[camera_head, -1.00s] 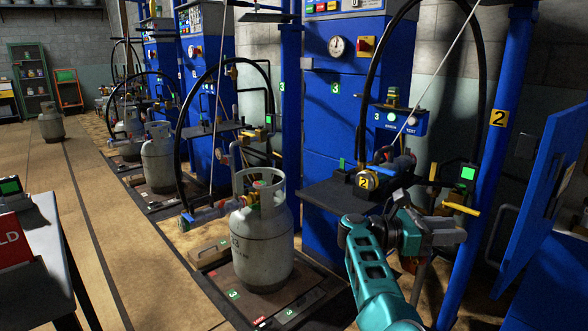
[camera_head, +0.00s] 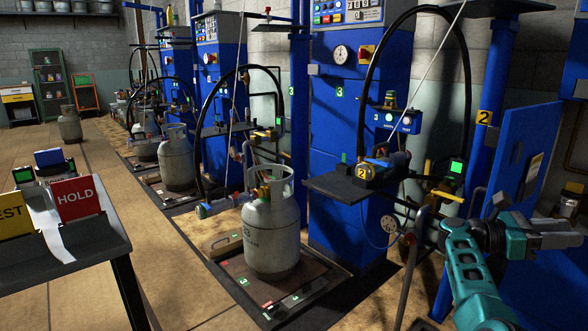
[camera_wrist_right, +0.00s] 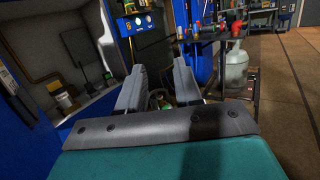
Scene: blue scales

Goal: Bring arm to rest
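My right arm is teal and comes in at the bottom right of the head view. Its grey gripper (camera_head: 572,236) points right, in front of the blue cabinet door. In the right wrist view the two fingers of this gripper (camera_wrist_right: 158,78) stand apart with nothing held between them; small background items show through the gap. The gripper is clear of the gas cylinder (camera_head: 271,235) and of the dark shelf (camera_head: 338,188) with the valve fitting. My left arm and gripper are in neither view.
The open blue cabinet door (camera_head: 514,155) and a blue post (camera_head: 491,105) are close to my right arm. A grey table (camera_head: 95,250) with a red HOLD sign (camera_head: 76,198) stands at left.

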